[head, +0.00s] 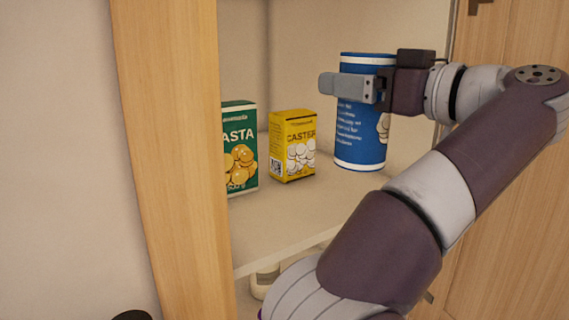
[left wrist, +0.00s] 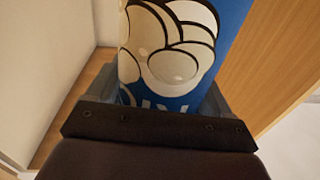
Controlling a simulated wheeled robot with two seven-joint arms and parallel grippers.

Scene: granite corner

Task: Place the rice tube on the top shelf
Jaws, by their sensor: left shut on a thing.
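The rice tube (head: 360,140) is a tall blue cylinder with white bands, white lettering and a pale picture low on its side. It is upright, at the right part of the shelf (head: 290,222) in the head view. My left gripper (head: 362,88) is shut around its upper part. In the left wrist view the tube (left wrist: 170,50) fills the space between the fingers, and its pale picture faces the camera. I cannot tell whether the tube's base touches the shelf. My right gripper is not in view.
A yellow caster box (head: 292,150) and a green pasta box (head: 240,150) stand on the shelf left of the tube. The wooden cabinet side (head: 180,140) bounds the left. A pale container (head: 264,280) shows on the level below. Shelf space in front of the boxes is clear.

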